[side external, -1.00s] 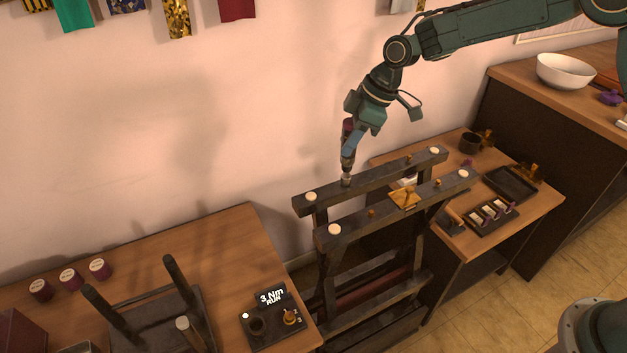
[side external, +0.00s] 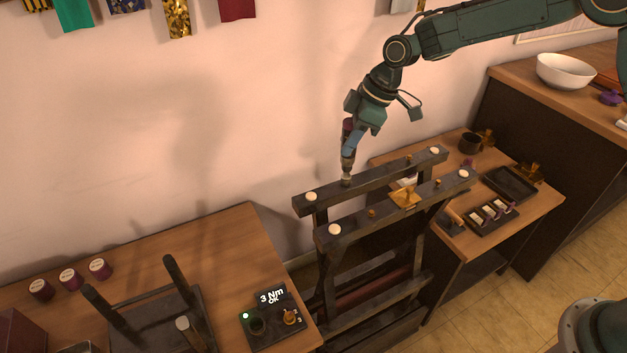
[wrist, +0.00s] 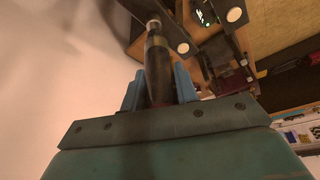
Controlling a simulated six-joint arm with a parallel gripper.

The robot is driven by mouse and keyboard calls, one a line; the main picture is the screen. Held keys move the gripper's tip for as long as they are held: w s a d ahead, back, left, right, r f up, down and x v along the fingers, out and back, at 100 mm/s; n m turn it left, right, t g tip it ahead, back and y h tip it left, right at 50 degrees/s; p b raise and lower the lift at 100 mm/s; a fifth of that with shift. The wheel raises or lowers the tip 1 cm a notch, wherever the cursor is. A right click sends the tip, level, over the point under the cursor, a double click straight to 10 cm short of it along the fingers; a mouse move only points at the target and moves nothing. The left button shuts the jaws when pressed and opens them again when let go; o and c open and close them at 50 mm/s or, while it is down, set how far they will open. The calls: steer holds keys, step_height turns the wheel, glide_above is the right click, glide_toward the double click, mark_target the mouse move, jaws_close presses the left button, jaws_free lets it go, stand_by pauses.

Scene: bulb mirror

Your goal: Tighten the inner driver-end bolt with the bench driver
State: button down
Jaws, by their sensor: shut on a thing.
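My gripper (side external: 354,138) is shut on the bench driver (side external: 347,165) and holds it nearly upright, tip down. In the wrist view the dark driver (wrist: 158,65) sits between my blue fingers (wrist: 160,88). The driver's tip meets the top of the rear dark beam (side external: 380,174), toward its left end; any bolt head there is hidden under the tip. Brass bolts show on the rear beam's right part (side external: 409,158) and on the front beam (side external: 371,212). The driver's control box (side external: 272,322) on the left table reads "3 Nm OK" with a green light.
White round caps (side external: 311,196) sit near the beam ends. A dark upturned frame (side external: 160,312) stands on the left table. The right table holds a tray (side external: 510,184) and a rack (side external: 492,216). The wall is close behind.

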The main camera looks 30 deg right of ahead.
mark_target(348, 120)
steer(key=shift+r, duration=0.95)
stand_by(1.2)
steer(key=shift+r, duration=2.15)
